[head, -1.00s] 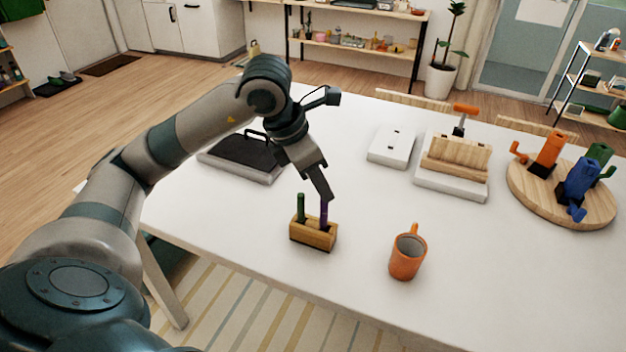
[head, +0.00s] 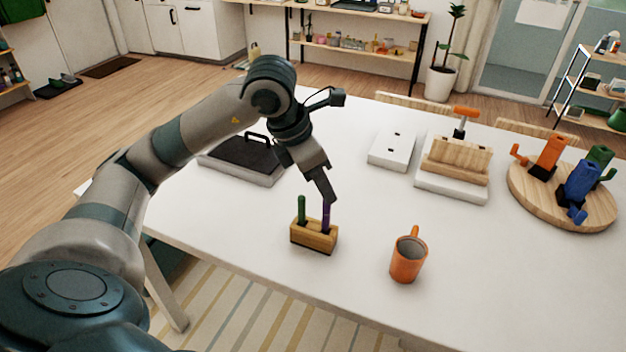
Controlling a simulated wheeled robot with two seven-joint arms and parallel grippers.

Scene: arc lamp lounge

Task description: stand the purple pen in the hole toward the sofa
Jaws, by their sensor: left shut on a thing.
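A wooden pen block (head: 313,239) stands on the white table. A green pen (head: 302,209) stands upright in its left hole. The purple pen (head: 325,219) is at the block's right hole, close to upright, with its lower end at or in the hole; the exact depth cannot be told. My left gripper (head: 328,198) is above the block and shut on the purple pen's upper part, which the fingers partly hide. My right gripper is not in view. No sofa shows in the head view.
An orange mug (head: 408,258) stands right of the block. The table between mug and board is clear.

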